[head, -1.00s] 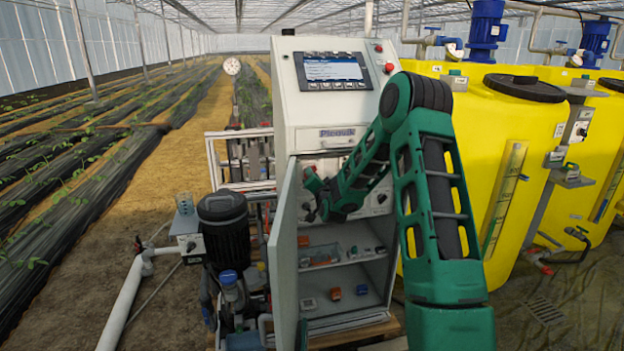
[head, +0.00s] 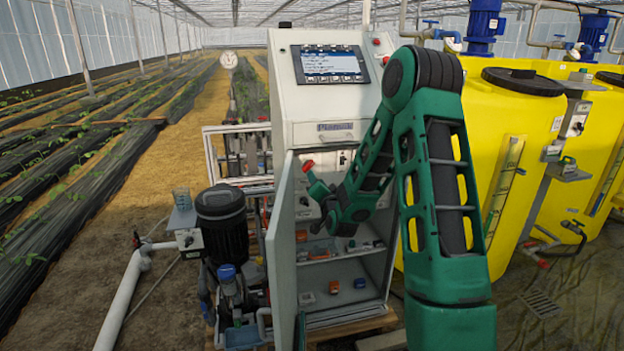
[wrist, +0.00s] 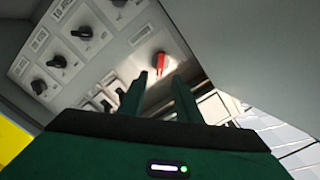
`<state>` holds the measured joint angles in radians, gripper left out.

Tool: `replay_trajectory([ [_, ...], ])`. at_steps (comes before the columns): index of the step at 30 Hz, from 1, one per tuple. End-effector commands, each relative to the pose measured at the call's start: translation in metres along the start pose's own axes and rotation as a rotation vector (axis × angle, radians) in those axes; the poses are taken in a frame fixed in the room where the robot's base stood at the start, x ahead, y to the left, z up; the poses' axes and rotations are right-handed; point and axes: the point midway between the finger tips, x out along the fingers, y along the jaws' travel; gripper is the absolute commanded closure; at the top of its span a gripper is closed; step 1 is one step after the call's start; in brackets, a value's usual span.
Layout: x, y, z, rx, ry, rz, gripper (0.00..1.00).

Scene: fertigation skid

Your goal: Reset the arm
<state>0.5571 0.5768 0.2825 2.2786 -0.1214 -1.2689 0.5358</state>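My green gripper (head: 318,192) is in front of the open grey cabinet (head: 325,95), between its swung-out door (head: 281,235) and my bent forearm. In the wrist view, the two dark green fingers of my gripper (wrist: 157,90) stand apart with a gap between them, and nothing shows held. A red handle (wrist: 160,62) on the knob panel (wrist: 115,50) appears beyond the gap, seemingly apart from the fingertips. A red part also shows just above my gripper in the head view (head: 308,165). My forearm hides part of the panel.
The open door stands close to the left of my gripper. Small orange and blue parts lie on the cabinet's lower shelves (head: 345,270). Yellow tanks (head: 525,120) stand close on the right. A black pump (head: 222,222) and white pipe (head: 122,300) are at left.

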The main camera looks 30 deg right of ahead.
Motion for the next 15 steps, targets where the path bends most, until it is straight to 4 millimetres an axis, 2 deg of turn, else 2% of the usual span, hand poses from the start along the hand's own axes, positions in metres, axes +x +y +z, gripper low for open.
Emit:
replay_trajectory([
  [6, -0.0138, 0.0001, 0.0007, -0.001, 0.000, 0.001, 0.69],
  [15, -0.0142, 0.0000, 0.0005, -0.001, 0.000, 0.001, 0.69],
])
